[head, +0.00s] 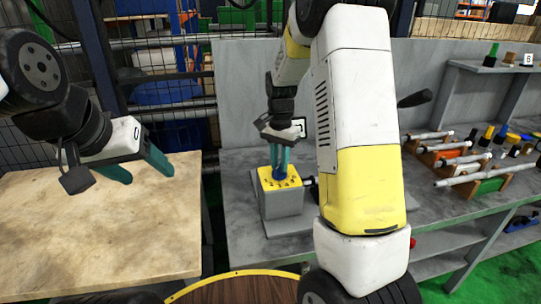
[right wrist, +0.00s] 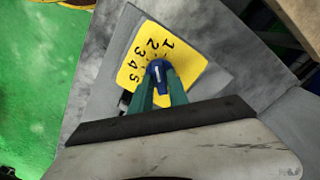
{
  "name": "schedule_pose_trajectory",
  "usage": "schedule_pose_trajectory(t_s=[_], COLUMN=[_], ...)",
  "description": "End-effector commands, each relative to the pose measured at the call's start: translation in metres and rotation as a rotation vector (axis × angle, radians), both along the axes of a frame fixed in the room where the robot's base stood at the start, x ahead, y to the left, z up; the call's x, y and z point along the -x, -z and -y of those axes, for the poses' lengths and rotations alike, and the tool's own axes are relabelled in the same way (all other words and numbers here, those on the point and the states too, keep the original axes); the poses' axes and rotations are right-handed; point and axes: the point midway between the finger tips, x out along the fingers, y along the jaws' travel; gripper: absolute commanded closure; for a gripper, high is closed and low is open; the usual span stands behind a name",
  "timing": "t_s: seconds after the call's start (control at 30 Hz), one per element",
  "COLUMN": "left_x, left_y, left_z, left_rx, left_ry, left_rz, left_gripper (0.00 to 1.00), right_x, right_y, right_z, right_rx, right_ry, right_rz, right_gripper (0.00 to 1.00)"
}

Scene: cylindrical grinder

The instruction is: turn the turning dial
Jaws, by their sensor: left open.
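The turning dial is a blue knob (right wrist: 158,74) with a white mark, on a yellow plate (right wrist: 190,62) numbered 1 to 5. In the right wrist view its white mark points up, roughly toward 1 and 2. In the head view the yellow plate (head: 269,183) tops a grey block on the grey bench. My right gripper (head: 279,172) points down at the dial, and its green fingers (right wrist: 160,88) lie on both sides of the knob and appear to grip it. My left gripper (head: 140,170) is open and empty above the wooden table, away from the dial.
A wooden tabletop (head: 100,235) is on the left, clear of objects. The grey bench (head: 240,205) holds racks with several metal rods (head: 470,178) at right. A round wooden top (head: 240,290) is at the bottom. A wire fence stands behind.

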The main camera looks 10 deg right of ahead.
Motion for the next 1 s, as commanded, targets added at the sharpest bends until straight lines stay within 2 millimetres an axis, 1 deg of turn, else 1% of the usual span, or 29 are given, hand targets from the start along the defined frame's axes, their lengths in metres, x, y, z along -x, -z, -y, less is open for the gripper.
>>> schedule_pose_trajectory(t_s=[0.03, 0.07, 0.1, 0.37, 0.57, 0.77, 1.0], left_x=[0.0000, 0.0000, 0.0000, 0.0000, 0.0000, 0.0000, 0.0000], left_y=[0.0000, 0.0000, 0.0000, 0.0000, 0.0000, 0.0000, 0.0000], left_z=[0.0000, 0.0000, 0.0000, 0.0000, 0.0000, 0.0000, 0.0000], left_rx=[0.000, 0.000, 0.000, 0.000, 0.000, 0.000, 0.000], left_ry=[0.000, 0.000, 0.000, 0.000, 0.000, 0.000, 0.000], left_rz=[0.000, 0.000, 0.000, 0.000, 0.000, 0.000, 0.000], left_gripper=[0.35, 0.35, 0.35, 0.35, 0.35, 0.35, 0.35], right_x=[-0.0001, -0.0001, -0.0001, -0.0001, -0.0002, -0.0003, -0.0004], right_y=[-0.0002, -0.0002, -0.0002, -0.0005, -0.0006, -0.0006, -0.0008], right_z=[-0.0001, -0.0001, -0.0001, 0.0000, -0.0001, 0.0001, 0.0002], right_rx=[0.000, 0.000, 0.000, 0.000, 0.000, -0.001, -0.001], right_ry=[0.000, 0.000, 0.000, -0.007, -0.060, -0.183, -0.402], right_rz=[0.000, 0.000, 0.000, 0.000, 0.001, 0.001, 0.002], right_gripper=[0.91, 0.97, 1.00, 1.00, 1.00, 1.00, 1.00])
